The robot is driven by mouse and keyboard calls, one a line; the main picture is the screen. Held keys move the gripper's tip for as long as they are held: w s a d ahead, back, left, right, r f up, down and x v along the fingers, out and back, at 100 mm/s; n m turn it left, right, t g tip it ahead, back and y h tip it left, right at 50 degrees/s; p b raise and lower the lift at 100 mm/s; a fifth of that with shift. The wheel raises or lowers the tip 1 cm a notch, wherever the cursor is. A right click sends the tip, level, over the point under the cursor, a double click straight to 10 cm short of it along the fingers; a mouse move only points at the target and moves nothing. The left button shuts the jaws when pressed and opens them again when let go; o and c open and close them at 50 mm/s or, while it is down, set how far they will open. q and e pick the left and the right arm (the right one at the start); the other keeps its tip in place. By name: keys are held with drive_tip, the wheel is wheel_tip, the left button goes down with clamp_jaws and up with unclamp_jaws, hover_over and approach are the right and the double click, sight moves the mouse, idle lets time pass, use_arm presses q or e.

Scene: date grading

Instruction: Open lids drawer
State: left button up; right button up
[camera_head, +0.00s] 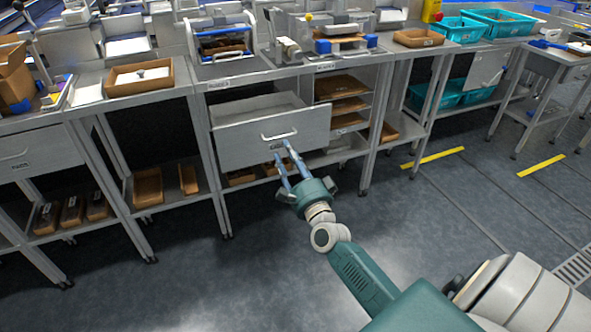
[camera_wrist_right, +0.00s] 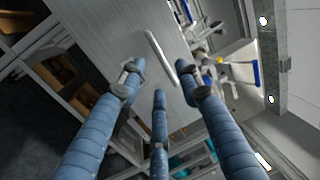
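The grey drawer (camera_head: 240,146) under the middle bench stands pulled partly out, and its pale interior shows behind the front panel. A bar handle (camera_head: 279,136) runs across its front; the small label below it is too small to read. My right gripper (camera_head: 284,161) is just in front of the handle, its blue fingers pointing at it. In the right wrist view the fingers (camera_wrist_right: 158,78) are spread apart, with the handle (camera_wrist_right: 158,52) beyond their tips and nothing held between them. Any contact with the handle cannot be told. My left gripper is not in view.
Another drawer (camera_head: 40,152) at the far left is shut. Shelves with brown trays (camera_head: 340,87) stand right of the open drawer. A brown tray (camera_head: 140,88) sits on the left bench, teal crates (camera_head: 505,22) at the back right. The floor (camera_head: 190,275) in front is clear.

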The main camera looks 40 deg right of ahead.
drive_tip(key=v, duration=0.7)
drive_tip(key=shift+s, duration=0.1)
